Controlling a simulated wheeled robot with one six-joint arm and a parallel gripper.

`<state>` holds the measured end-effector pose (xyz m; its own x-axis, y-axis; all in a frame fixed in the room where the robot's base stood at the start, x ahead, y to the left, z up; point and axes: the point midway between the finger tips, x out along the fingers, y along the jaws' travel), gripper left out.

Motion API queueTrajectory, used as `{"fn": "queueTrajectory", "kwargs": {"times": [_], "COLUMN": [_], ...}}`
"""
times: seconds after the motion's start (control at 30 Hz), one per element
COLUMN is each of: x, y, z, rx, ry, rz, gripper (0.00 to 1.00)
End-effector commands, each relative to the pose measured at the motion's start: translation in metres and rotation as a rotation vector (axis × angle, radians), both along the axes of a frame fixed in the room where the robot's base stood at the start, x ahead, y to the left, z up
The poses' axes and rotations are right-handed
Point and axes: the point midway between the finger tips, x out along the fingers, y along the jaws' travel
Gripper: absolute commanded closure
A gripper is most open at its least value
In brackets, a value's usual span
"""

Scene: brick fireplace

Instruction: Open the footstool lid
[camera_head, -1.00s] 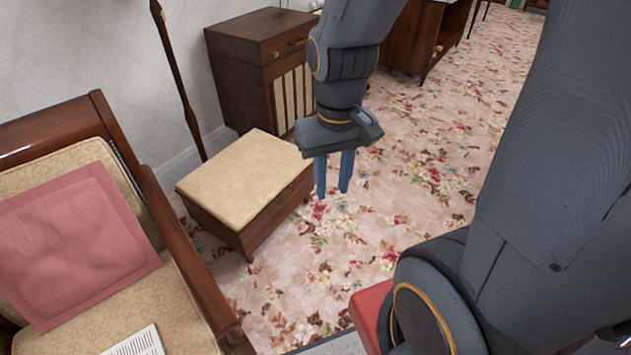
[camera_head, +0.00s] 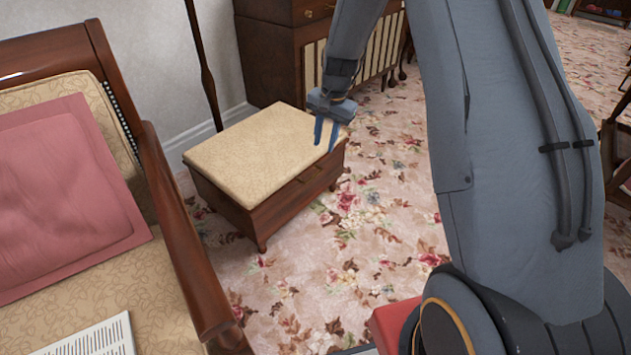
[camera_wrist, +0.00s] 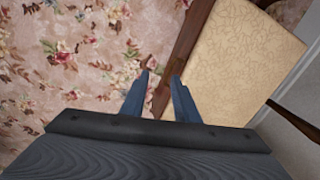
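The footstool (camera_head: 285,207) is a dark wooden box with a cream padded lid (camera_head: 250,155), which lies shut on top. In the wrist view the lid (camera_wrist: 235,60) fills the upper right, and its wooden edge (camera_wrist: 185,50) runs between the fingers. My gripper (camera_head: 326,146) is open and empty, its two blue fingers pointing down near the lid's right edge. In the wrist view the gripper (camera_wrist: 160,80) has a clear gap between its fingertips. I cannot tell whether a finger touches the footstool.
A wooden armchair (camera_head: 190,250) with a pink cushion (camera_head: 65,190) and an open book (camera_head: 95,338) stands at the left. A dark cabinet (camera_head: 270,50) and a thin pole (camera_head: 205,65) stand behind the footstool. The flowered carpet (camera_head: 330,270) in front is clear.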

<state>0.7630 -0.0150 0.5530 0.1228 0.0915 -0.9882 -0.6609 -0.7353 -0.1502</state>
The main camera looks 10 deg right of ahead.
Motion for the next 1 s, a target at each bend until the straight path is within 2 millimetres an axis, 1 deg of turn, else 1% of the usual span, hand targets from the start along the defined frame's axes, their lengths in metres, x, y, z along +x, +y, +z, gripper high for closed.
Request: {"fn": "queueTrajectory", "kwargs": {"times": [0.03, 0.1, 0.2, 0.3, 0.4, 0.57, 0.8, 1.0], "x": [0.02, 0.04, 0.063, 0.078, 0.086, 0.091, 0.095, 0.099], "y": [-0.002, -0.004, -0.007, -0.008, -0.009, -0.008, -0.004, -0.002], "z": [-0.035, -0.063, -0.095, -0.116, -0.128, -0.141, -0.177, -0.2], "rx": [0.009, 0.02, 0.034, 0.044, 0.051, 0.054, 0.053, 0.053], "ry": [-0.001, -0.004, -0.008, -0.011, -0.012, -0.014, -0.012, -0.014], "rz": [-0.035, -0.083, -0.136, -0.176, -0.198, -0.207, -0.206, -0.205], "gripper": [0.72, 0.72, 0.72, 0.72, 0.72, 0.72, 0.72, 0.72]}}
